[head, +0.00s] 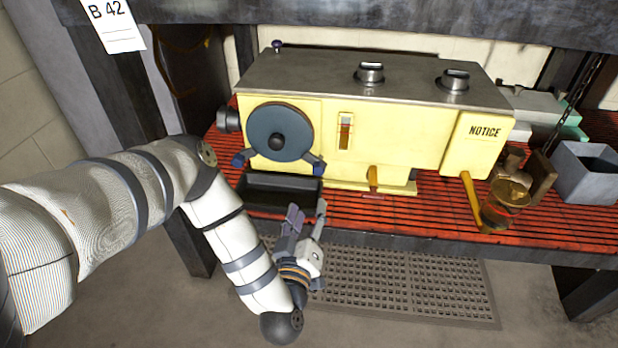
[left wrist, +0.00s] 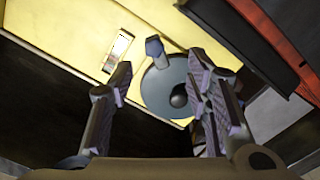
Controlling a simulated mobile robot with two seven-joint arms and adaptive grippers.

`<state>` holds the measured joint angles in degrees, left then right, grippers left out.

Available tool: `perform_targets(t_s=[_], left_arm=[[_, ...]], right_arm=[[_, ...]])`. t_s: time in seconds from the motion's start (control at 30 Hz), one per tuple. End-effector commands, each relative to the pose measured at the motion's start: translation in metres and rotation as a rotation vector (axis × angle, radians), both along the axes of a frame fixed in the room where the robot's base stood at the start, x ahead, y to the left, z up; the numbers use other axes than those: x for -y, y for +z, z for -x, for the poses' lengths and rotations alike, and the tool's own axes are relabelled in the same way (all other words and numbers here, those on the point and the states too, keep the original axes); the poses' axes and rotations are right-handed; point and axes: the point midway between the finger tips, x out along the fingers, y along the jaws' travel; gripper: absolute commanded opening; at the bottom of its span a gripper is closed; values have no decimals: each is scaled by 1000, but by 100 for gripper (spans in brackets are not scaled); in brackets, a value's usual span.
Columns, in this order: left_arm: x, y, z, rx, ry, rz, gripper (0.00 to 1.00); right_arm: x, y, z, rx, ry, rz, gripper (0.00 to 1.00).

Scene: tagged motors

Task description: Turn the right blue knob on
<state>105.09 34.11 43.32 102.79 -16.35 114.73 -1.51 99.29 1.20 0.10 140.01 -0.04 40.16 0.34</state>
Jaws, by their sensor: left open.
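The yellow machine (head: 380,135) carries a round blue-grey wheel (head: 277,131) with a dark hub on its front left. The right blue knob (head: 317,166) sits at the wheel's lower right edge; in the left wrist view it (left wrist: 155,47) shows between my fingers, beyond the tips. The left blue knob (head: 238,159) is at the wheel's lower left. My left gripper (head: 306,212) is open and empty, pointing up toward the machine, below and in front of the right knob and apart from it. It also frames the wheel in the left wrist view (left wrist: 160,66). My right gripper is not in view.
A black tray (head: 262,196) lies below the wheel, close to my left fingers. The machine stands on a red slatted shelf (head: 430,212). A yellow lever, a brass cup (head: 503,205) and a grey bin (head: 585,174) are to the right. A perforated mat (head: 410,285) lies on the floor.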

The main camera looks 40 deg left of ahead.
Motion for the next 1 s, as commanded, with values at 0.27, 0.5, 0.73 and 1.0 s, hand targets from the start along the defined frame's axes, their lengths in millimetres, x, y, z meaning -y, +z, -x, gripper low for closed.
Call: perform_targets(t_s=[0.27,0.5,0.73,1.0], left_arm=[[4,15,2,-193,4,-388,44],[-27,9,-49,-194,6,-385,44],[-47,10,-85,-195,3,-381,44],[-51,13,-93,-194,2,-380,44]], right_arm=[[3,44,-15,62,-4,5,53],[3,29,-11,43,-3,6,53],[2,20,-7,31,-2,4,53],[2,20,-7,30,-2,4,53]])
